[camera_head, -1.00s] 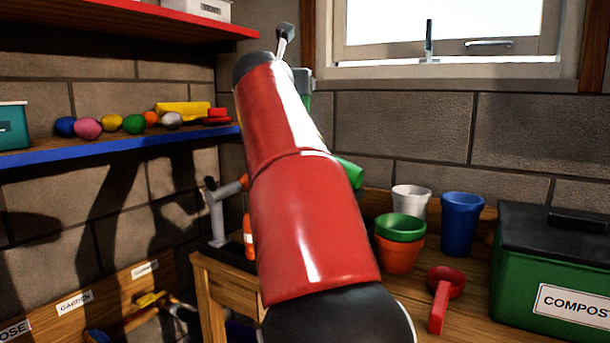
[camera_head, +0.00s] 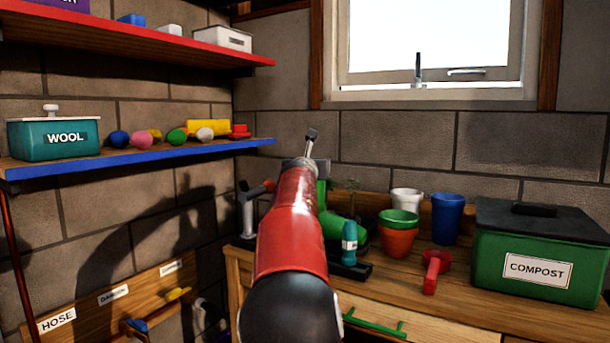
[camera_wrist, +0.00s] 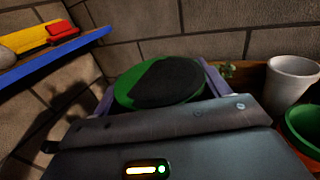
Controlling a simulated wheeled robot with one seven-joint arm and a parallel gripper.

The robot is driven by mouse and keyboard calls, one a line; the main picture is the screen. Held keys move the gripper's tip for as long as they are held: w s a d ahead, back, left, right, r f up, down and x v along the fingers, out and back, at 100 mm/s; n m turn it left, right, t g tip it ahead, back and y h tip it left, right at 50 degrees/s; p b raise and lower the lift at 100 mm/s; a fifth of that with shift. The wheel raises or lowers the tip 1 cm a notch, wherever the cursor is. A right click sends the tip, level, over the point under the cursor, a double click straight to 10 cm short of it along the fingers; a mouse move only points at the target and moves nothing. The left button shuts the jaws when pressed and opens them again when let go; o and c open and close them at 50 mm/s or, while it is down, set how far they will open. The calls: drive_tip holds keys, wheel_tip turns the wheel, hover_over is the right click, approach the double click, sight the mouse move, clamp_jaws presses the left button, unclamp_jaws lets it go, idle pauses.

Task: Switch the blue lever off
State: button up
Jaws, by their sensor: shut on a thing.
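My gripper (camera_wrist: 160,84) shows in the wrist view, with a greyish-purple finger on each side of a green round thing (camera_wrist: 126,88). It is shut on this thing, whose top is partly in dark shadow. In the head view my red arm hides the gripper, and green parts (camera_head: 335,222) show just right of the arm. A teal-blue upright piece (camera_head: 349,243) stands on a black base (camera_head: 355,270) right of the arm. I cannot tell whether it is the blue lever. No other blue lever is clearly visible.
A grey post with a red-orange handle (camera_head: 248,215) stands left of the arm. Right are pots (camera_head: 398,242), a blue cup (camera_head: 447,215), a red scoop (camera_head: 432,272) and the green compost bin (camera_head: 535,265). A blue-edged shelf (camera_head: 130,165) juts out on the left.

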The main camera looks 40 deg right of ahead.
drive_tip(key=shift+a+f, duration=0.1)
drive_tip(key=shift+f, duration=0.85)
drive_tip(key=o, duration=2.1)
drive_tip(key=shift+f, duration=0.1)
drive_tip(key=shift+c, duration=0.2)
